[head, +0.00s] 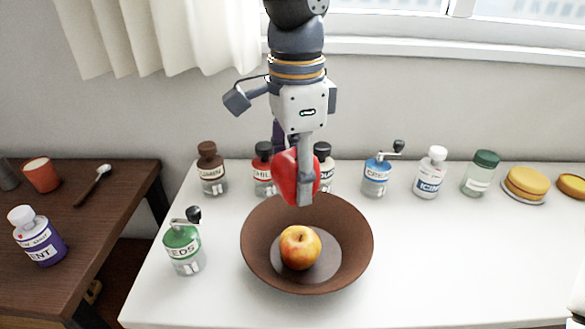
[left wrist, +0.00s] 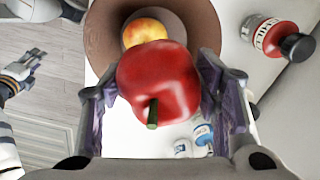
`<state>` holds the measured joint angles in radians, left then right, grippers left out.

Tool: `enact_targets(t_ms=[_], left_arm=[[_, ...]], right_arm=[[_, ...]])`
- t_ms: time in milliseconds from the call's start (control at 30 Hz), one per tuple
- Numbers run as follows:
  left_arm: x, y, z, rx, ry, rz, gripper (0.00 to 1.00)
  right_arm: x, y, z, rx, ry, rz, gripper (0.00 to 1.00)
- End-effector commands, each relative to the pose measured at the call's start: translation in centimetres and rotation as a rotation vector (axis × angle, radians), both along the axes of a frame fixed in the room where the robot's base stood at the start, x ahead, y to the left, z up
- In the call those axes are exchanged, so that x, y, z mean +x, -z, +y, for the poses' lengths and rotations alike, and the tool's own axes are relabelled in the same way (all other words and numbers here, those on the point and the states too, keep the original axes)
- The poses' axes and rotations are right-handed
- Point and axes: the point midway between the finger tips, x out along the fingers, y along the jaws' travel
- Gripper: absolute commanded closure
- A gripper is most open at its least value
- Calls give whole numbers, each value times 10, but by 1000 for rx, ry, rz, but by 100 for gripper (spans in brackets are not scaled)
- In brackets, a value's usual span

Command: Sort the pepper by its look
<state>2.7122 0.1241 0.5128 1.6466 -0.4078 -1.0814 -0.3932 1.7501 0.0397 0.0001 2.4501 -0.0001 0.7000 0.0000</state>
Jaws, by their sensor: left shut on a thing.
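My left gripper (head: 295,180) is shut on a red pepper (head: 291,176) and holds it above the back rim of a brown bowl (head: 258,248). In the left wrist view the red pepper (left wrist: 160,82) sits between the two fingers (left wrist: 158,105), with its green stem toward the camera. The brown bowl (left wrist: 101,38) lies beyond it. A red and yellow apple (head: 300,247) lies inside the bowl; it shows partly in the left wrist view (left wrist: 144,31), behind the pepper.
A green-labelled grinder (head: 183,248) stands left of the bowl. Several jars line the back, among them a brown-capped jar (head: 211,170), a blue grinder (head: 377,177) and a green-lidded jar (head: 481,174). A dark wooden table (head: 110,215) stands at left. The white counter's right front (head: 470,260) is clear.

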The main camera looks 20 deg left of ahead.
Motion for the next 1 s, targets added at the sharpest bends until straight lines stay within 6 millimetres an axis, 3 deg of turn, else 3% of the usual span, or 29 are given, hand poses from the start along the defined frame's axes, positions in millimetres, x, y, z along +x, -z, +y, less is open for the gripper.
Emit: enact_targets(t_ms=[300,667,700,800,1000], left_arm=[[-1,45,0,1,1,3,75],[-1,54,0,1,1,-1,75],[-1,54,0,1,1,-1,41],[-1,54,0,1,1,-1,20],[-1,54,0,1,1,-1,20]], right_arm=[[-1,1,0,0,1,5,60],[-1,1,0,0,0,6,60],[-1,1,0,0,0,6,60],[-1,1,0,0,0,6,60],[-1,1,0,0,0,6,60]])
